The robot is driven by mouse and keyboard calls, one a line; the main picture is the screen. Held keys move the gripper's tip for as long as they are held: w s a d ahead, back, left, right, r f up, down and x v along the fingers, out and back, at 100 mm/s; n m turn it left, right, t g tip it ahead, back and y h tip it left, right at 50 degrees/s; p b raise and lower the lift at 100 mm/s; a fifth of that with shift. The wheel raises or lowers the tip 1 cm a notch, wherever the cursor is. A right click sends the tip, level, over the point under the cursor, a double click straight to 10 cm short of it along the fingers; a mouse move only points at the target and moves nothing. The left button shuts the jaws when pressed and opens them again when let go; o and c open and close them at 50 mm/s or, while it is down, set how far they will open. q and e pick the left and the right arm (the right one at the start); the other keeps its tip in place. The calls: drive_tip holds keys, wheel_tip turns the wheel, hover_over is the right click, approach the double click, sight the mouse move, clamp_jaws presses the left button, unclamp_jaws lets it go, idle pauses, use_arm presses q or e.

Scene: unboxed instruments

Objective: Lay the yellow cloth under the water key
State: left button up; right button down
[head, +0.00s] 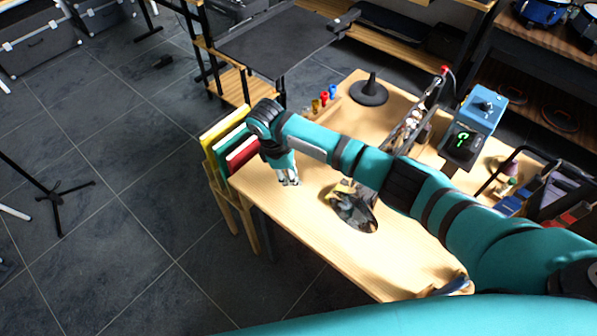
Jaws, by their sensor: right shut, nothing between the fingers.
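My right gripper (288,180) points down over the left part of the wooden table, shut and empty. To its right lies a dark oval piece (362,218) with a shiny, mottled surface. A yellowish patch (345,189) shows at its upper edge, partly behind my arm; I cannot tell whether it is the cloth or a reflection. A slim metallic instrument-like object (408,128) stands farther back, partly behind my arm. I cannot make out a water key. My left gripper is not in view.
Yellow, green and red upright folders (222,140) stand at the table's left end. A black round-based stand (369,92), small coloured bottles (324,97) and a blue box (482,108) are at the back.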

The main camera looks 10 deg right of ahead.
sight(322, 198)
drive_tip(key=x, duration=0.5)
drive_tip(key=shift+s+d+f, duration=0.1)
drive_tip(key=shift+d+f, duration=0.2)
drive_tip(key=shift+d, duration=0.1)
drive_tip(key=d+p, duration=0.1)
drive_tip(key=s+d+p, duration=0.1)
drive_tip(key=d, duration=0.1)
drive_tip(key=shift+s+d, duration=0.15)
drive_tip(key=shift+d, duration=0.25)
drive_tip(key=shift+a, duration=0.1)
drive_tip(key=shift+p, duration=0.3)
drive_tip(key=shift+s+d+r+p, duration=0.1)
drive_tip(key=shift+s+d+p, duration=0.05)
drive_tip(key=shift+d+p, duration=0.25)
drive_tip(key=shift+s+d+r+p, duration=0.1)
drive_tip(key=shift+s+d+p, duration=0.05)
drive_tip(key=shift+d+p, duration=0.3)
drive_tip(key=shift+d+f, duration=0.1)
drive_tip(key=shift+d, duration=0.2)
drive_tip(key=shift+s+f, duration=0.1)
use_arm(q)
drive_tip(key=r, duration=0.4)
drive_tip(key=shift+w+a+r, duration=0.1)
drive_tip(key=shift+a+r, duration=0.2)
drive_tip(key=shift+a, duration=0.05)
